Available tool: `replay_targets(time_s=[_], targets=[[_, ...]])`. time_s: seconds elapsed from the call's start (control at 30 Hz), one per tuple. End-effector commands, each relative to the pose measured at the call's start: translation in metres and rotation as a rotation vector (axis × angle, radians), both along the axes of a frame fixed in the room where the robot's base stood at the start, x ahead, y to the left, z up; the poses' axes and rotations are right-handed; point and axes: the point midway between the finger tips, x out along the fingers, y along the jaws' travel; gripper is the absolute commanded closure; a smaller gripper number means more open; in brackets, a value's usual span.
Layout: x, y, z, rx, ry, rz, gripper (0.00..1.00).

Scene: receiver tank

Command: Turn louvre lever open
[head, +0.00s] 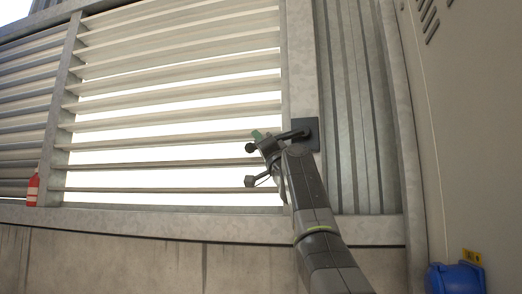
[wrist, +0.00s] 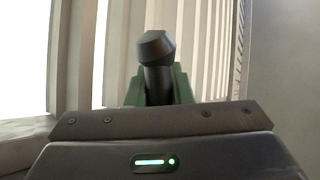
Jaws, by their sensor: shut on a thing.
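The louvre lever (head: 294,134) is a black bar on a dark square plate (head: 311,145) fixed to the frame post at the right of the louvre. It points left from its pivot, close to level. My gripper (head: 262,143) is at the lever's left, outer end. In the wrist view, the lever's black rounded end (wrist: 156,46) stands up between the green fingers of my gripper (wrist: 158,88), which are shut on it. The louvre slats (head: 175,105) are tilted, with bright gaps between them. My gripper and arm hide part of the lever.
A grey ribbed metal wall (head: 355,110) is right of the lever, then a beige cabinet (head: 460,130). A blue object (head: 457,278) is at the lower right. A red extinguisher-like cylinder (head: 33,190) is at the far left. A concrete wall (head: 150,260) runs below the louvre.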

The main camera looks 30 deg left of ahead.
Motion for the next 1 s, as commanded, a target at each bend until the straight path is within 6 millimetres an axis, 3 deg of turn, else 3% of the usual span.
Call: replay_targets(time_s=[0.37, 0.4, 0.5, 1.0], targets=[[-0.002, -0.002, 0.005, 0.012, -0.001, -0.001, 1.00], [-0.002, -0.002, 0.005, 0.012, -0.001, -0.001, 0.78], [-0.002, -0.002, 0.005, 0.012, 0.000, -0.002, 0.59], [-0.006, -0.010, -0.010, 0.009, 0.000, -0.001, 0.59]])
